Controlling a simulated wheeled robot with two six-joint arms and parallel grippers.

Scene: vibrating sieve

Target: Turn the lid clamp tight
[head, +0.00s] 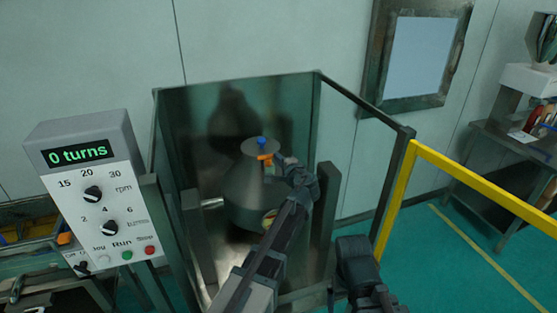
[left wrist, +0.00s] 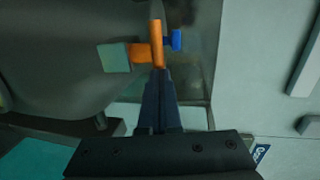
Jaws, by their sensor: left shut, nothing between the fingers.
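The lid clamp shows in the head view as an orange part (head: 265,157) with a blue knob (head: 262,142) above it, on top of a grey cone-shaped vessel (head: 245,190). In the left wrist view the orange bar (left wrist: 156,40) stands just beyond my fingertips, with a blue piece (left wrist: 175,40) on its right and a grey-green block (left wrist: 113,57) on its left. My left gripper (head: 281,160) is shut and empty, right beside the orange part; it also shows in the left wrist view (left wrist: 160,75). I cannot tell whether it touches the bar.
A metal-framed enclosure (head: 320,78) surrounds the vessel, with posts near my arm. A control box (head: 100,190) at the left reads "0 turns". A yellow rail (head: 480,185) and a side table (head: 510,140) are at the right. Green floor lies open beyond the rail.

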